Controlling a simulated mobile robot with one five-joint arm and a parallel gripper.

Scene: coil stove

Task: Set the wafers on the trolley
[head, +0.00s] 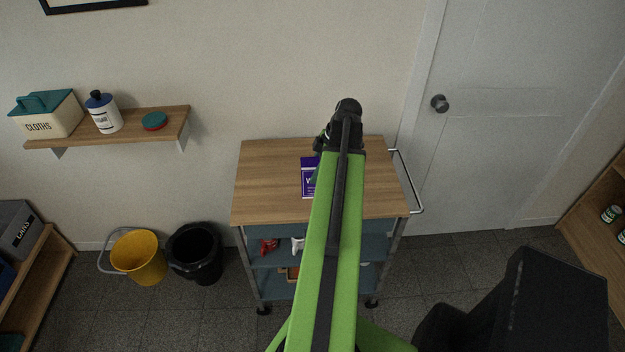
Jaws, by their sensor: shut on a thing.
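The wafers, a purple packet with a white label (308,185), show at the left side of my green arm, over the trolley's wooden top. The trolley (265,160) stands against the wall, with a wood top and blue lower shelves. My gripper (321,150) is at the end of the arm above the trolley top, shut on the wafers. The arm hides the right part of the packet and most of the fingers. I cannot tell whether the packet touches the top.
The trolley top is otherwise clear. Red and white items (270,246) lie on its shelf below. A yellow bucket (138,258) and a black bin (195,254) stand to the left. A wall shelf (120,133) holds a cloths box and a bottle. A door (490,150) is at right.

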